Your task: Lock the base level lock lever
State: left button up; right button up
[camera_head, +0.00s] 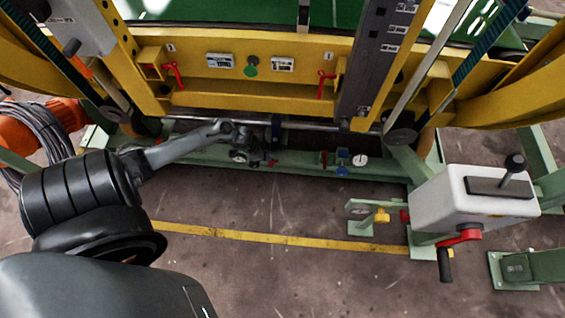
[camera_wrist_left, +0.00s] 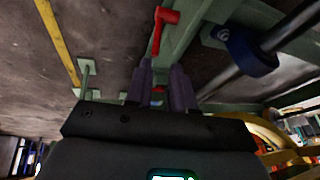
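My left gripper (camera_head: 258,160) reaches in over the green base beam (camera_head: 300,163) at the foot of the yellow frame. A red lever (camera_wrist_left: 160,30) on a green beam lies beyond the fingertips. No label tells which is the base level lock lever. My right gripper is out of view.
Red levers (camera_head: 174,75) (camera_head: 325,85) hang on the yellow frame (camera_head: 240,95) above. A white box (camera_head: 470,195) with a red-and-black crank stands at right. A steel bar (camera_head: 300,124) runs above the beam. The floor in front is clear, with a yellow line (camera_head: 260,237).

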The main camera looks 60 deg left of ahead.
aim_at(275, 161)
pick_arm(q)
jog(key=b+x, duration=0.2)
jog(key=x, duration=0.1)
jog(key=b+x, duration=0.2)
jog(key=x, duration=0.1)
jog(key=b+x, duration=0.3)
jog(key=shift+s+d+f, duration=0.15)
jog(key=shift+d+f, duration=0.1)
jog(key=shift+w+d+f+b, duration=0.15)
jog(key=shift+w+f+b, duration=0.2)
jog(key=shift+f+b, duration=0.25)
grip_shut()
jog(key=shift+s, duration=0.1)
